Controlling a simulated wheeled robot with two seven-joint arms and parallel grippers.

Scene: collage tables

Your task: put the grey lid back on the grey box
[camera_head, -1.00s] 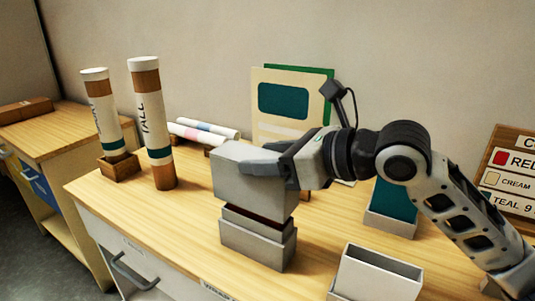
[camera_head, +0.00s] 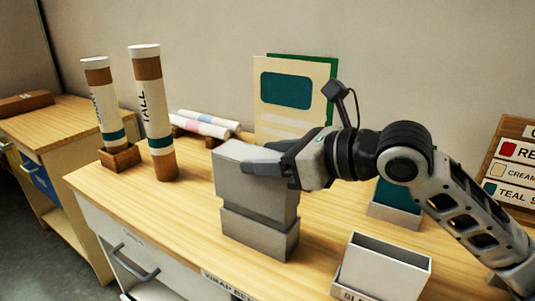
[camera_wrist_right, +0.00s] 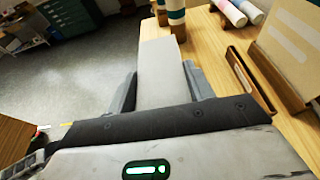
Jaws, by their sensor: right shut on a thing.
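The grey lid (camera_head: 240,188) is upright over the grey box (camera_head: 258,236) on the wooden table in the head view. Its lower edge meets the box's wider lower part, with no gap visible on the faces I see. My right gripper (camera_head: 268,162) comes from the right and is shut on the upper part of the lid. In the right wrist view, the lid (camera_wrist_right: 163,68) lies between the two fingers of the right gripper (camera_wrist_right: 160,86). The lid hides what is inside the box. My left gripper is not in view.
Two tall tubes (camera_head: 152,110) stand at the left, one in a wooden holder (camera_head: 120,159). Rolled sheets (camera_head: 203,124) lie behind. An open grey container (camera_head: 384,272) stands at front right, with a teal item (camera_head: 394,194) behind it. Table left of the box is clear.

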